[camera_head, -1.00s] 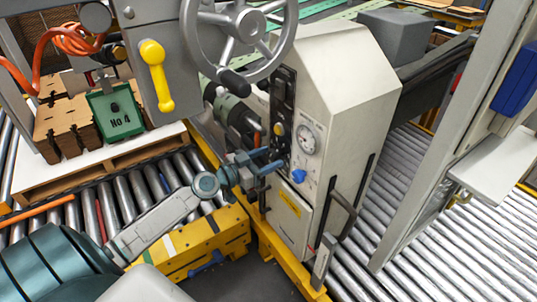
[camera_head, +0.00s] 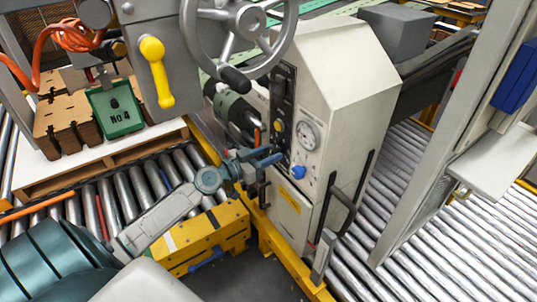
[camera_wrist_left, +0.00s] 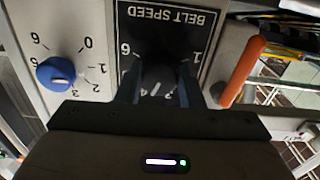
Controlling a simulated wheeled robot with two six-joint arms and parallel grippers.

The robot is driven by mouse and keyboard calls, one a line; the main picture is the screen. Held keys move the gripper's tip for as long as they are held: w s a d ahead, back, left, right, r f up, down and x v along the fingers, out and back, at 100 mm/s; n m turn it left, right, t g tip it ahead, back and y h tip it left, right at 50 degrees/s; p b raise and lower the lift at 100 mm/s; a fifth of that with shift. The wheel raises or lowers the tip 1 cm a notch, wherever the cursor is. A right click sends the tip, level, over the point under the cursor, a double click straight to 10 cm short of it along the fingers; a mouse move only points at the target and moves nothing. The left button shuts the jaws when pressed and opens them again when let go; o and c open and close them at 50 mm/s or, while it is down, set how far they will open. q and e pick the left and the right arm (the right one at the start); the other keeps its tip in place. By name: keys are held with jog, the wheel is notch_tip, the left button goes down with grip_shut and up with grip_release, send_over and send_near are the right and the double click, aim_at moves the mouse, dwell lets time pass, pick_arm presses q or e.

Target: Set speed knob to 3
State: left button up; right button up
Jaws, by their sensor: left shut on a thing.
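The machine's dark BELT SPEED panel (camera_wrist_left: 180,20) appears upside down in the left wrist view. Its black speed knob (camera_wrist_left: 157,76) sits between the fingers of my left gripper (camera_wrist_left: 158,92), which is shut on it. A white pointer mark shows on the knob's lower side, near the printed 3 and 4; the exact setting is hard to tell. In the head view my left gripper (camera_head: 268,158) reaches the left edge of the machine front, and the knob is too small to make out there. My right gripper is not in view.
A blue knob (camera_wrist_left: 56,73) with its own numbered scale sits beside the panel; it also shows in the head view (camera_head: 298,172) under a round gauge (camera_head: 307,135). An orange handle (camera_wrist_left: 243,70) is close on the other side. A handwheel (camera_head: 240,30) hangs above.

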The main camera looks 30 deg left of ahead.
pick_arm(q)
jog(key=shift+n, duration=0.3)
jog(key=shift+n+b, duration=0.4)
jog(key=shift+n, duration=0.6)
jog(key=n, duration=0.3)
jog(key=shift+n, duration=1.4)
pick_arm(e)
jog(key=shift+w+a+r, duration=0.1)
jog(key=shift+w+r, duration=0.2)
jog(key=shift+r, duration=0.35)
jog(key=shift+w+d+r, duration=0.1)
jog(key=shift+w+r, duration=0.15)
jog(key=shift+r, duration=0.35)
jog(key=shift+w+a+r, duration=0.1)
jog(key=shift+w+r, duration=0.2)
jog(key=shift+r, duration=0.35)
pick_arm(q)
jog(key=o, duration=1)
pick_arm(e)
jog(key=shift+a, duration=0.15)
